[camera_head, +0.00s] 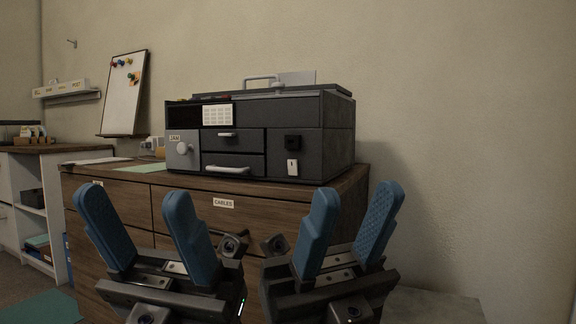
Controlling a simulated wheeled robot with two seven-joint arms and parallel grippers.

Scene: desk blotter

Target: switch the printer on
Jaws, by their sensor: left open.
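The printer (338,135) is a dark grey box on top of a wooden cabinet. Its front has a round knob, drawers with handles, and at the right a small white switch (293,168) below a black square part (292,142). I cannot tell the switch's position. My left gripper (137,228) is open and empty, in front of the cabinet and below and left of the printer. My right gripper (353,224) is open and empty, in front of the cabinet's right end, below and right of the switch. Neither gripper touches the printer.
The wooden cabinet (262,189) has drawers, one labelled CABLES (223,203). Papers (142,168) lie on its top at the left. A whiteboard (122,95) with colourful magnets leans against the wall behind. A shelf unit (28,190) stands at far left. Space right of the printer is free.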

